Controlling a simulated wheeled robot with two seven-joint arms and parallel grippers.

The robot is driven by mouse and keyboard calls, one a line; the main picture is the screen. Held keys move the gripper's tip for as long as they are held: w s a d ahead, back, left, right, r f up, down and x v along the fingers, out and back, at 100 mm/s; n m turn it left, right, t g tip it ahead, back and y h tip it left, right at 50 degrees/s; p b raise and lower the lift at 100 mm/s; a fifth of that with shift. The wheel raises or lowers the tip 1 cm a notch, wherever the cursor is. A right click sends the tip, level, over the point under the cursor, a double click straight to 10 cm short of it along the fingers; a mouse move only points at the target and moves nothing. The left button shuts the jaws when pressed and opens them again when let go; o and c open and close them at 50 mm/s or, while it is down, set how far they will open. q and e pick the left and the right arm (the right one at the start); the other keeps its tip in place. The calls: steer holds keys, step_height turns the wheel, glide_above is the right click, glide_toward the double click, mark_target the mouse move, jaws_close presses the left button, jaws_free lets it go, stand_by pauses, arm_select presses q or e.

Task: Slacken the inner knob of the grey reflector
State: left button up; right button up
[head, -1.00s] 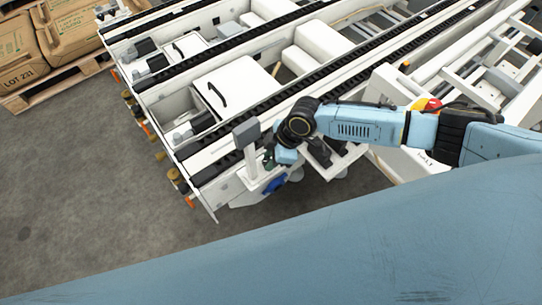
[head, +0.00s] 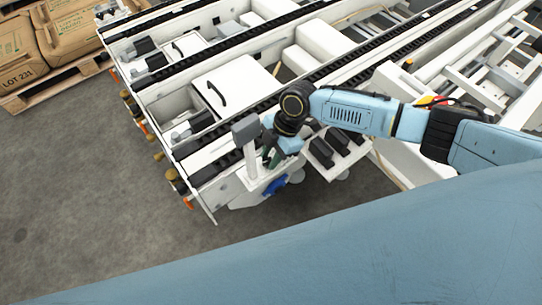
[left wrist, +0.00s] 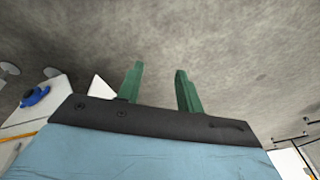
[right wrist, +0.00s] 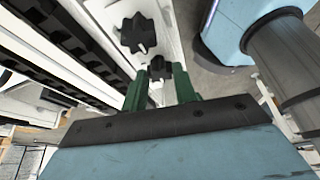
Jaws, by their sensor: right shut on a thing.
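The grey reflector (head: 246,131) is a square plate on a white post at the near end of the conveyor frame in the head view. My right gripper (head: 270,158) is just right of that post, pointing down, its tips partly hidden by the wrist. In the right wrist view, the green fingers of my right gripper (right wrist: 159,82) are shut on a black star knob (right wrist: 156,70). A second black star knob (right wrist: 138,34) sits farther along the white bracket, clear of the fingers. My left gripper (left wrist: 159,78) is open and empty above the grey floor in the left wrist view.
White conveyor rails with black chains (head: 290,92) run behind the post. A blue round part (head: 272,187) sits low beside it. A white plate with black blocks (head: 335,148) is to the right. Boxes on a pallet (head: 60,85) stand far left. Floor at left is clear.

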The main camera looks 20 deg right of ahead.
arm_select(q)
steer(key=shift+w+d+r, duration=0.25)
steer(key=shift+d+r, duration=0.1)
steer(key=shift+r, duration=0.05)
arm_select(e)
steer(key=shift+n, duration=0.4)
steer(key=o, duration=1)
steer(key=shift+r, duration=0.1)
steer(key=shift+w+d+r, duration=0.1)
steer(key=shift+d+r, duration=0.05)
steer(key=shift+r, duration=0.15)
arm_select(q)
steer(key=s+a+f+p, duration=0.2)
steer(key=s+f+p, duration=0.1)
steer(key=s+f, duration=0.3)
steer(key=shift+s+f+g, duration=0.3)
steer(key=shift+s+f, duration=0.05)
steer(key=shift+f, duration=0.45)
arm_select(e)
steer(key=v, duration=1.2)
steer(key=shift+w+r, duration=0.15)
steer(key=shift+r, duration=0.1)
steer(key=shift+f, duration=0.1)
